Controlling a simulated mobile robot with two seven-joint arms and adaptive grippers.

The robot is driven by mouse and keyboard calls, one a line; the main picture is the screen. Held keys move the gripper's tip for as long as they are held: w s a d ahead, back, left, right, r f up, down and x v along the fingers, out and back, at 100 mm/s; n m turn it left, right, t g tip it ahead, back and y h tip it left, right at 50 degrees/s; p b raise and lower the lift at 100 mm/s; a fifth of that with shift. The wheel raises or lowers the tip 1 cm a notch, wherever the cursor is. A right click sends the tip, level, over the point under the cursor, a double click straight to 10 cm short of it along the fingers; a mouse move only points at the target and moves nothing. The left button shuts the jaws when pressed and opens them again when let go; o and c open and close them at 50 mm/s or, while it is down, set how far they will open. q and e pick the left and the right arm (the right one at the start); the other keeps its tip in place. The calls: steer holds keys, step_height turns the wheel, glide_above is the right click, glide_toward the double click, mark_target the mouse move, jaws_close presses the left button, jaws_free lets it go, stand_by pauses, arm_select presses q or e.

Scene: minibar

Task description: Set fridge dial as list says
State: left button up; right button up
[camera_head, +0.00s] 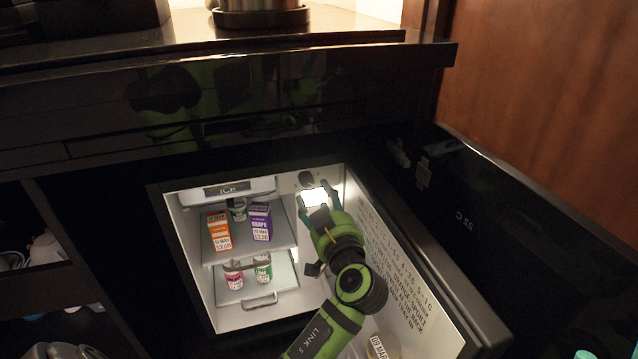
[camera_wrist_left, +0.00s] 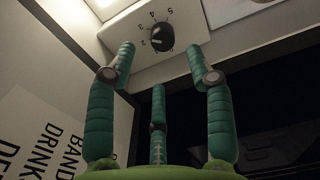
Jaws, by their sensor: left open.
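The fridge dial (camera_head: 307,179) is a small dark round knob on the fridge's upper right inside wall. In the left wrist view the black dial (camera_wrist_left: 160,37) sits on a pale panel with numbers around it, 2 to 5 among them. I cannot tell for sure which number it points to. My left gripper (camera_head: 317,195) is open just in front of and below the dial. In the left wrist view its teal fingers (camera_wrist_left: 160,68) are spread on either side below the dial, apart from it. Printed text (camera_head: 405,285) covers a white panel at the right; it is too small to read fully. My right gripper is not in view.
The open fridge holds an orange carton (camera_head: 219,230), a purple carton (camera_head: 260,222) and small bottles (camera_head: 263,268) on shelves left of my arm. An ICE compartment (camera_head: 228,190) is above them. A black door (camera_head: 520,215) stands at the right; a dark counter edge (camera_head: 230,95) overhangs.

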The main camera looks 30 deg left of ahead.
mark_target(307, 183)
arm_select(q)
steer(key=b+x, duration=0.1)
steer(key=x, duration=0.4)
steer(key=shift+w+a, duration=0.15)
steer(key=shift+a, duration=0.25)
jaws_close()
